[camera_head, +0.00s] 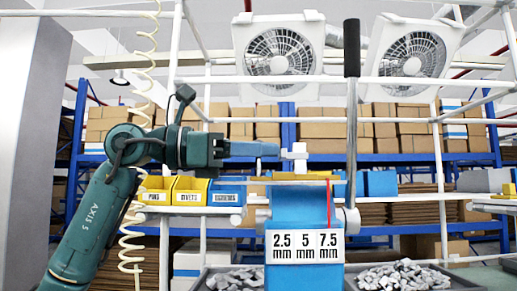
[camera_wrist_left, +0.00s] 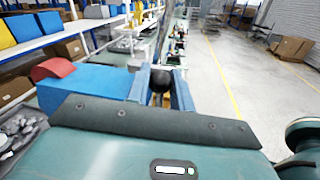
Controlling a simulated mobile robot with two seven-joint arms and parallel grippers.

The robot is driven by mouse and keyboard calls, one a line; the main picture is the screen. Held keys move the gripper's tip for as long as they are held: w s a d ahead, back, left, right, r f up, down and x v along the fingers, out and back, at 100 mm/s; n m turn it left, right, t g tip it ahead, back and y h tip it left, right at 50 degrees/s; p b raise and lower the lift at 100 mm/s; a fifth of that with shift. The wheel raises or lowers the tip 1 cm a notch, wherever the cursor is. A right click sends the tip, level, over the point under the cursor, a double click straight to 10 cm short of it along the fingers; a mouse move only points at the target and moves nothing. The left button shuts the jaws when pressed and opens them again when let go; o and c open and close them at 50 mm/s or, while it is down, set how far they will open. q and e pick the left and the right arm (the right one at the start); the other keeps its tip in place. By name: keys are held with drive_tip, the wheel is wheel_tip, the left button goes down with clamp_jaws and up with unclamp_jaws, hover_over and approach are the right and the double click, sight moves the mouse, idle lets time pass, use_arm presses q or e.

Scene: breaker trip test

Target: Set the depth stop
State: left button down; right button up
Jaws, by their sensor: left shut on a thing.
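The blue press (camera_head: 305,213) stands right of centre in the head view. Its front has a white scale plate (camera_head: 305,247) marked 2.5, 5 and 7.5 mm. A thin red pointer (camera_head: 329,203) hangs above the 7.5 mark. A small white stop piece (camera_head: 298,155) stands on top of the press. My left gripper (camera_head: 277,150) reaches in from the left, level with this piece, its fingertips at it and shut on it. In the left wrist view the fingers (camera_wrist_left: 164,88) flank a dark rounded thing, which I cannot identify surely. My right gripper is not in view.
A tall lever with a black grip (camera_head: 351,48) rises at the press's right side. Yellow bins (camera_head: 190,191) and a blue bin (camera_head: 227,192) sit on a rack at the left. Trays of grey metal parts (camera_head: 403,276) flank the press. White frame bars surround the station.

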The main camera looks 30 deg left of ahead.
use_arm(q)
drive_tip(key=w+a+v, duration=0.1)
drive_tip(key=v, duration=0.5)
drive_tip(key=shift+s+a, duration=0.25)
drive_tip(key=c, duration=1.6)
unclamp_jaws()
drive_tip(key=shift+c, duration=0.2)
drive_tip(key=o, duration=0.4)
drive_tip(key=shift+s+a, duration=0.1)
drive_tip(key=shift+a, duration=0.05)
drive_tip(key=shift+c, duration=0.2)
drive_tip(key=b+v, duration=0.1)
drive_tip(key=v, duration=1.2)
